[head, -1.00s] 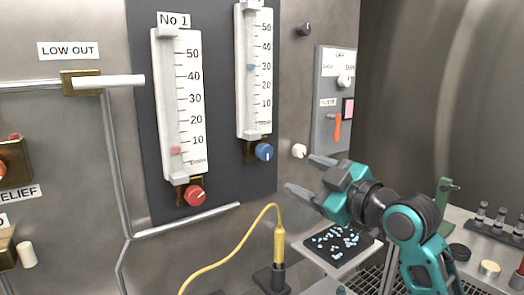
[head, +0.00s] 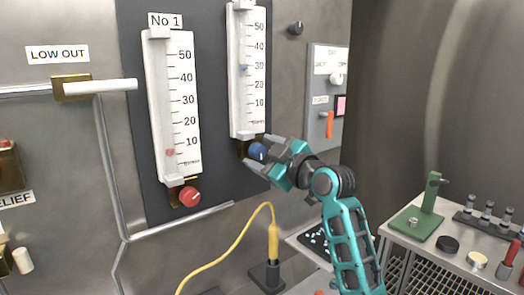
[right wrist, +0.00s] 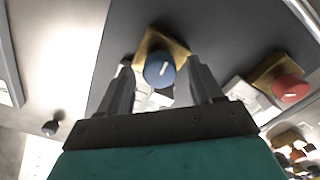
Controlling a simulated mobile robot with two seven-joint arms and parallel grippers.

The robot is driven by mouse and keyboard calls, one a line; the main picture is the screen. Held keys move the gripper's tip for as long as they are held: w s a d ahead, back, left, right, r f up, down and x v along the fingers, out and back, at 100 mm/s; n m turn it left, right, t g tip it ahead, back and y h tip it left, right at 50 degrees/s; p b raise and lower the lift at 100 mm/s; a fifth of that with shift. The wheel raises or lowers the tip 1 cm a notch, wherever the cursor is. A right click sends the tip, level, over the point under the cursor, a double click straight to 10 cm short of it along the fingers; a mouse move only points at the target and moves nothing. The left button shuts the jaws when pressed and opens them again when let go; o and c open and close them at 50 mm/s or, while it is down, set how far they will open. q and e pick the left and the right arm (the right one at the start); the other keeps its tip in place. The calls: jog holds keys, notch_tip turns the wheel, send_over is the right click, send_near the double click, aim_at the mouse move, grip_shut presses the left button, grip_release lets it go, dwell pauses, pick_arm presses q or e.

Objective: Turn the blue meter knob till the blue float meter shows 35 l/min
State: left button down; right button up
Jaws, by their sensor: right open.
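The blue knob (head: 258,151) sits on a brass block at the foot of the right-hand float meter (head: 235,100) on the dark panel. The blue float (head: 243,67) stands at about the 30 mark. My right gripper (head: 262,153) is open, with its fingers on either side of the blue knob. In the right wrist view the blue knob (right wrist: 160,69) shows a white pointer line and lies between the two fingers, with a gap on each side. My left gripper is not in view.
The No 1 meter (head: 158,110) with its red knob (head: 189,196) stands to the left. A switch box (head: 318,100) with an orange lever is to the right. Below are a yellow cable (head: 240,244) and a workbench with a green stand (head: 425,215).

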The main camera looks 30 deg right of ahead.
jog(key=shift+w, duration=0.3)
jog(key=shift+c, duration=0.4)
jog(key=c, duration=1)
jog(key=shift+m, duration=2)
jog(key=o, duration=1.1)
